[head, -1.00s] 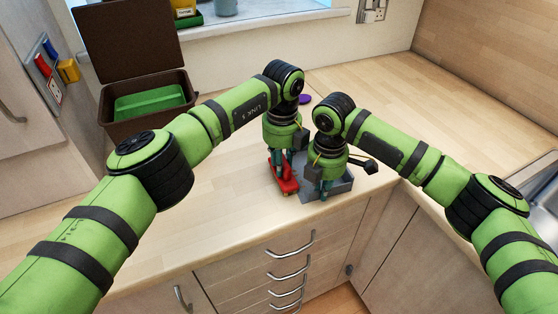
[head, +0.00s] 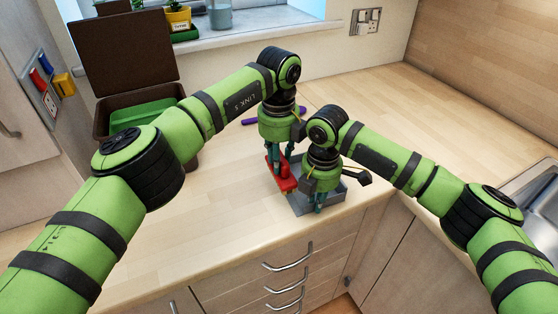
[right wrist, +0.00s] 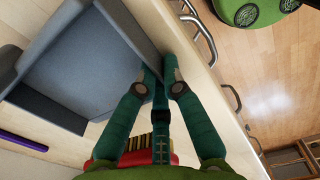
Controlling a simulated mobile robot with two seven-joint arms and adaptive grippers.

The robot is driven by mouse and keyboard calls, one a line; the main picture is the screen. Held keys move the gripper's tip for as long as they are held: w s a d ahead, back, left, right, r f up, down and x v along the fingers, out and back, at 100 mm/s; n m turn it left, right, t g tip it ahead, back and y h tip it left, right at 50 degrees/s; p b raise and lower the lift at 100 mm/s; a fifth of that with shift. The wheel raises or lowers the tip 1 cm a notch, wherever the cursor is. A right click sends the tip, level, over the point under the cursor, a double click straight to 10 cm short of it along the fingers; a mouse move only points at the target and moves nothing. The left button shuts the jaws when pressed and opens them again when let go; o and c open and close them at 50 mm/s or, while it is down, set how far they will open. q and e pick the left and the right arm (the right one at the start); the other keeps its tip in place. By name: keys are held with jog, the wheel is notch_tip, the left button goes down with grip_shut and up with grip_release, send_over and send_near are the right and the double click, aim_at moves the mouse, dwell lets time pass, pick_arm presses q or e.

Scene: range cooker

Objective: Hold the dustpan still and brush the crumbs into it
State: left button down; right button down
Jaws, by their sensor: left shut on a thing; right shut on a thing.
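The grey dustpan (head: 336,197) lies on the counter near its front edge. In the right wrist view the dustpan (right wrist: 80,70) fills the upper left, its floor and raised walls showing. My right gripper (head: 318,206) is shut on the dustpan's wall; its fingertips meet there in the right wrist view (right wrist: 158,76). My left gripper (head: 282,172) is shut on the red brush (head: 287,185), just left of the dustpan. Part of the brush (right wrist: 160,158) shows at the bottom of the right wrist view, largely behind my right fingers. I cannot make out any crumbs.
A purple stick-like thing (head: 262,120) lies on the counter behind my left gripper. An open brown bin (head: 184,140) with green inside stands at the back left. A sink (head: 535,200) is at the right. The counter at the back right is clear.

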jog(key=c, duration=1.3)
grip_release()
jog(key=shift+r, duration=0.1)
notch_tip(320, 180, up, 8)
pick_arm(q)
jog(key=shift+s+f, duration=0.1)
